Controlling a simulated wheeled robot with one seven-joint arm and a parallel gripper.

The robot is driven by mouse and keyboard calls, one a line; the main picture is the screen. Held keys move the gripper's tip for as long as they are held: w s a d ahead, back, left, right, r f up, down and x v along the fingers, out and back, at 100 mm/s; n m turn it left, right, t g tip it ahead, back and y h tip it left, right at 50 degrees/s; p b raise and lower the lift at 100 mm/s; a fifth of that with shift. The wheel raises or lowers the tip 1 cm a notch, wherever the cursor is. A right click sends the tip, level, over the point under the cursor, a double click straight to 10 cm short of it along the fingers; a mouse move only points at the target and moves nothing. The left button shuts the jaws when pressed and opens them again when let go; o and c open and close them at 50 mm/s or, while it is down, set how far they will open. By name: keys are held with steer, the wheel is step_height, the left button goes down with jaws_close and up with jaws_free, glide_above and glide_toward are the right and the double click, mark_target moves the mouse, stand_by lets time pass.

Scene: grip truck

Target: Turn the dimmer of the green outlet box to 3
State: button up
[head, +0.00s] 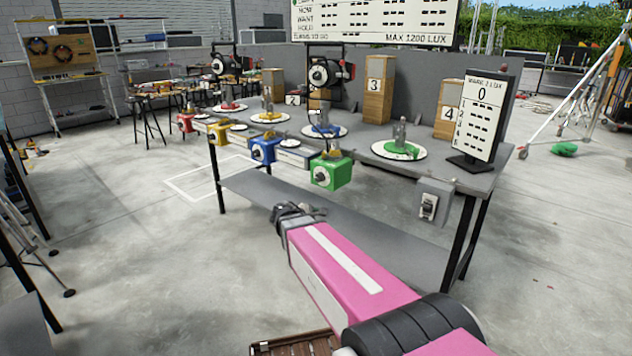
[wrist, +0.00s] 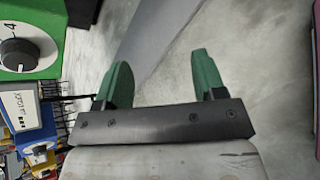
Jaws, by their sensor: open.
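The green outlet box (head: 330,173) hangs at the front edge of the grey table in the head view, with a round dark dimmer knob on its white front face. In the wrist view the green box (wrist: 52,70) is at the upper left, turned sideways, and its black dimmer knob (wrist: 20,54) sits by a printed 4. The knob's exact setting is hard to read. My gripper (wrist: 160,85) is open and empty, its two green fingers apart from the box. In the head view my gripper (head: 298,213) is below and left of the green box.
Blue (head: 264,150), yellow (head: 219,132) and red (head: 187,122) boxes hang further left along the table edge. A grey switch box (head: 433,201) is at the right. A small display (head: 484,112) reads 0. A grey lower shelf (head: 330,215) lies below the table.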

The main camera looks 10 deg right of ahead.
mark_target(318, 178)
steer(key=w+a+r+n+t+h, duration=0.3)
steer(key=w+a+r+n+t, duration=0.3)
steer(key=r+n, duration=0.3)
steer(key=x, duration=1.2)
steer(key=shift+w+a+r, duration=0.1)
steer(key=shift+a+r, duration=0.05)
steer(key=shift+r, duration=0.25)
steer(key=shift+c, duration=0.4)
steer(key=c, duration=0.9)
